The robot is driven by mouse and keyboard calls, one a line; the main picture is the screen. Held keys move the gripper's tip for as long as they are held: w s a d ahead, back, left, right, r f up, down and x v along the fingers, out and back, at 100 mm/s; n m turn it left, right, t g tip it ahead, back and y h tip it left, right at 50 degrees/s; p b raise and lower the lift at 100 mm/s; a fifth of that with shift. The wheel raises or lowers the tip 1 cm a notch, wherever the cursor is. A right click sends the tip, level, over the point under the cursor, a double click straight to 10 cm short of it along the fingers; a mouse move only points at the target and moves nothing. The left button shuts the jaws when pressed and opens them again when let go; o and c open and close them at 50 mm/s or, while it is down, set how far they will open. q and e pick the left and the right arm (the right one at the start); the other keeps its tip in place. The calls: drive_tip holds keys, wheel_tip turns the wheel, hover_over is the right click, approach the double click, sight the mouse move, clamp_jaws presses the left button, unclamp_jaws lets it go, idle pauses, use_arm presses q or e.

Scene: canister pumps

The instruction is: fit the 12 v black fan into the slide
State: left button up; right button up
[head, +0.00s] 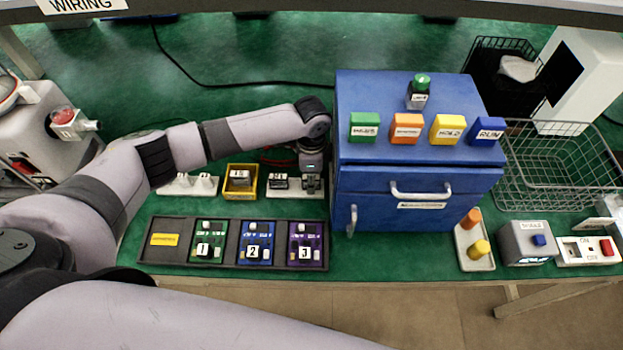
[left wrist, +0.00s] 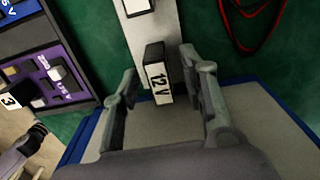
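The black fan (left wrist: 157,75), with a white "12 V" label, stands on a pale strip (left wrist: 168,30) in the left wrist view. My left gripper (left wrist: 160,64) is open, with one finger on each side of the fan; whether they touch it is unclear. In the head view my left gripper (head: 312,172) points down over the right end of the pale strip (head: 296,193), close to the blue cabinet, and largely covers the fan. A slide cannot be told apart for certain.
The blue cabinet (head: 350,178) stands just right of my left gripper. A dark tray (head: 150,255) with boards 1, 2 and 3 lies in front. A yellow bin (head: 228,193) and another black piece (head: 279,181) are left of the gripper. Red cable (left wrist: 233,35) lies nearby.

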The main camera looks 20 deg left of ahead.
use_arm(q)
drive_tip(key=shift+f, duration=0.1)
drive_tip(key=shift+c, duration=0.2)
clamp_jaws()
